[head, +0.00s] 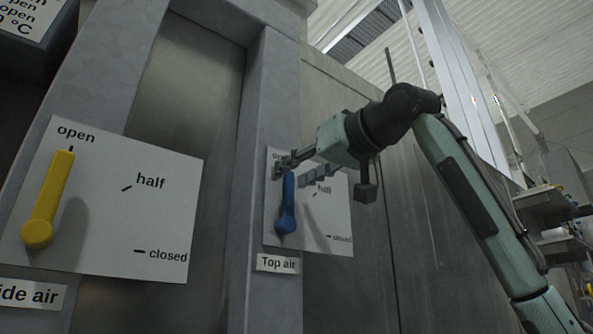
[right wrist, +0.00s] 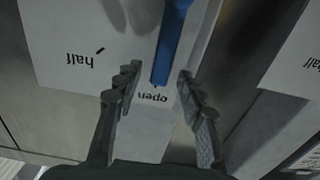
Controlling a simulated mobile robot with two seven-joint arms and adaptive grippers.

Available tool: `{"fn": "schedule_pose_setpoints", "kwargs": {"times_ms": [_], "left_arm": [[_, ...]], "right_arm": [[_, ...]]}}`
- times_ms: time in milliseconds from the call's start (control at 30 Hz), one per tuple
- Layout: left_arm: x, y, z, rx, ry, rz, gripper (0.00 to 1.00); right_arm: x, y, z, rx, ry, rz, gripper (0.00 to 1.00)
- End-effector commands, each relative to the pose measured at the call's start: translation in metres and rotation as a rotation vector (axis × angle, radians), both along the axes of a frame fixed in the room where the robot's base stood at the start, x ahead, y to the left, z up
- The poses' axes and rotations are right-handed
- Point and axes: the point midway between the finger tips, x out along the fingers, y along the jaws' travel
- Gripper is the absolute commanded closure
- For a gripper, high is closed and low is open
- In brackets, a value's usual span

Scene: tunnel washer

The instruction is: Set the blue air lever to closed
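The blue air lever (head: 287,205) is on a white plate (head: 330,215) marked open, half and closed, above a "Top air" label (head: 278,263). It points up at the open mark. My right gripper (head: 300,174) is at its upper end. In the right wrist view the blue lever (right wrist: 170,50) shows upside down, its tip between the open fingers of the right gripper (right wrist: 158,90), with a gap on both sides. The closed mark (head: 340,238) is at the plate's lower right. My left gripper is not in view.
A yellow lever (head: 48,200) on a similar plate (head: 110,225), labelled as side air, stands to the left and also points at open. A grey post (head: 262,130) and metal wall panels surround the plates. Shelves (head: 555,215) are at the far right.

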Motion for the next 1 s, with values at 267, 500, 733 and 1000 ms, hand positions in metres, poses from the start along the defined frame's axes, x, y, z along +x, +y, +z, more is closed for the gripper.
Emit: {"fn": "schedule_pose_setpoints", "kwargs": {"times_ms": [267,500,733,1000], "left_arm": [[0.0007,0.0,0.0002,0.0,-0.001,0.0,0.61],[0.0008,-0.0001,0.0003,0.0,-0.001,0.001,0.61],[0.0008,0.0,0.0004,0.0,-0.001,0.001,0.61],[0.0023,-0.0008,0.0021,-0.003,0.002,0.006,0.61]], "right_arm": [[0.0,-0.0003,-0.0002,0.0,0.0,0.0,0.75],[-0.0001,-0.0005,-0.0001,0.001,0.001,0.0,1.0],[-0.0002,-0.0006,-0.0001,0.001,0.001,0.0,1.0],[-0.0048,-0.0025,-0.0007,0.023,0.014,0.0,1.0]]}}
